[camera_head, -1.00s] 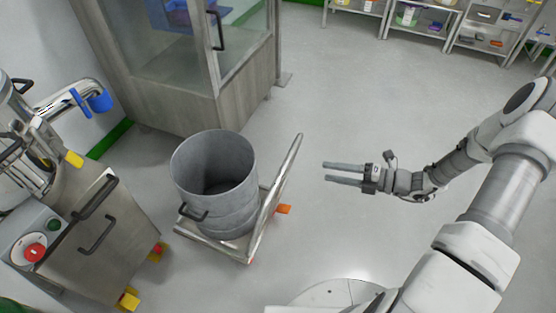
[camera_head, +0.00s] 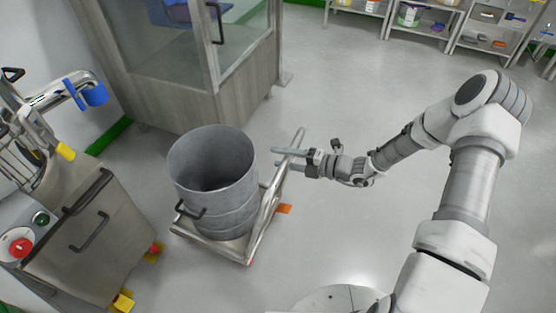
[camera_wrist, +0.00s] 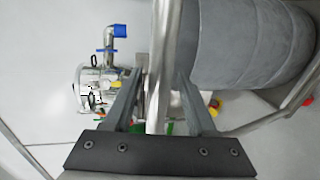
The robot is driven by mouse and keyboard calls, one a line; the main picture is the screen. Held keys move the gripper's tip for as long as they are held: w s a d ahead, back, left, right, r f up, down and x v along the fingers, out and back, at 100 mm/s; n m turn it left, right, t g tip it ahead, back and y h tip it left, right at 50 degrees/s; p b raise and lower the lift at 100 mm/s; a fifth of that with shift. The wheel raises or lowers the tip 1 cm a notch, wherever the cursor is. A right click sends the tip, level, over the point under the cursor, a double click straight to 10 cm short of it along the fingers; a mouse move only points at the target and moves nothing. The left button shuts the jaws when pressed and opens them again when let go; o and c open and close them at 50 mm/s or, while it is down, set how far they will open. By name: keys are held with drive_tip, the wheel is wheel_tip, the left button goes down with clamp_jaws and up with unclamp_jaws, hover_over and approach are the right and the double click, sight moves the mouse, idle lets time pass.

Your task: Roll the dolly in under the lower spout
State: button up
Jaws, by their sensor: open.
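The dolly (camera_head: 212,243) is a low steel frame with a tall push handle (camera_head: 285,165). It carries an open grey drum (camera_head: 212,170) with a black side handle. My gripper (camera_head: 278,158) is at the upper part of the push handle. In the wrist view the handle bar (camera_wrist: 160,50) runs between the two open fingers (camera_wrist: 157,88), with gaps that look clear on both sides. A steel pipe with a blue end (camera_head: 75,84) sticks out from the machine at left; it also shows in the wrist view (camera_wrist: 114,38). I cannot tell whether it is the lower spout.
A steel cabinet (camera_head: 90,240) with a red button (camera_head: 20,247) stands left of the dolly, with a narrow floor gap between. A glazed booth (camera_head: 185,85) stands behind. Shelves (camera_head: 440,22) line the back; the middle floor is clear.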

drive_tip(key=shift+w+a+f, duration=0.1)
drive_tip(key=shift+w+a, duration=0.15)
drive_tip(key=shift+a, duration=0.4)
clamp_jaws()
idle(1.0)
